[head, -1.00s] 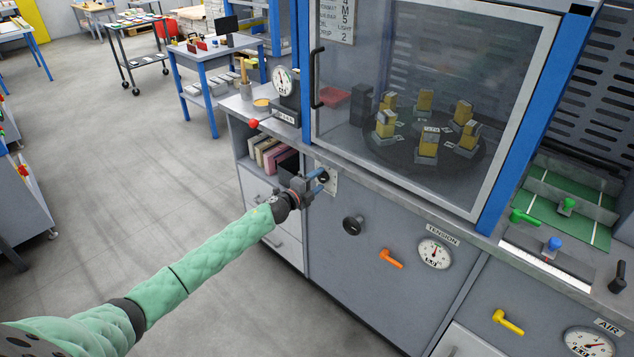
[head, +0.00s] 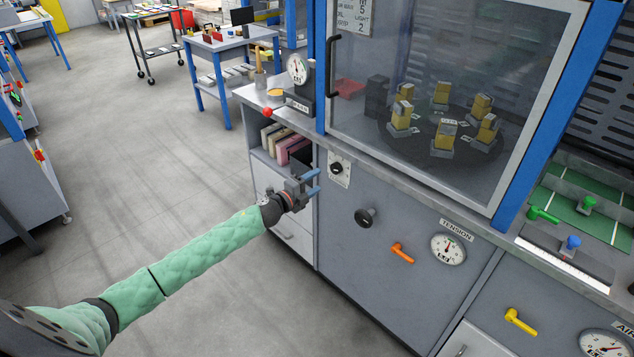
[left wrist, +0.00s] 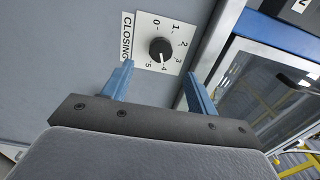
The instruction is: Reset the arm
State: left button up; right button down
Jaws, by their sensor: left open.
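My left arm, in a green padded sleeve, reaches in from the left in the head view. Its gripper (head: 312,182) is open and empty, in front of the grey cabinet. A black dial knob (head: 337,168) on a white plate is just right of the fingertips, apart from them. In the left wrist view the two blue fingers (left wrist: 158,88) are spread with nothing between them. The knob (left wrist: 160,49) shows beyond them on its numbered plate, marked CLOSING, its white line toward the 4–5 side. My right gripper is not in view.
The grey cabinet (head: 385,255) carries a black knob (head: 365,217), an orange lever (head: 402,253) and a TENSION gauge (head: 448,249). Above is a glass-fronted enclosure with several yellow blocks on a turntable. Open floor (head: 150,170) lies to the left.

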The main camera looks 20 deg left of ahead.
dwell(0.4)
pick_arm(q)
jog(key=a+r+n+g+y, duration=0.1)
jog(key=a+r+n+y, duration=0.1)
jog(key=a+n+y, duration=0.65)
jog(key=s+d+f+n+g+h, duration=0.1)
jog(key=s+d+f+n+g, duration=0.15)
jog(key=s+d, duration=0.75)
jog(key=s+d+f+n+g, duration=0.2)
jog(key=s+d+n+g, duration=0.3)
jog(key=s, duration=0.9)
jog(key=s+d+f+n+g+h, duration=0.1)
jog(key=s+d+f+n+g, duration=0.2)
jog(key=s+d, duration=0.75)
jog(key=s+d+f+g, duration=0.1)
jog(key=s+f, duration=0.2)
jog(key=s, duration=0.6)
jog(key=s+d+f+n+g+h, duration=0.1)
jog(key=s+f+g, duration=0.1)
jog(key=s, duration=0.6)
jog(key=shift+s+d+f, duration=0.3)
jog(key=shift+s+f, duration=0.1)
jog(key=shift+f, duration=0.45)
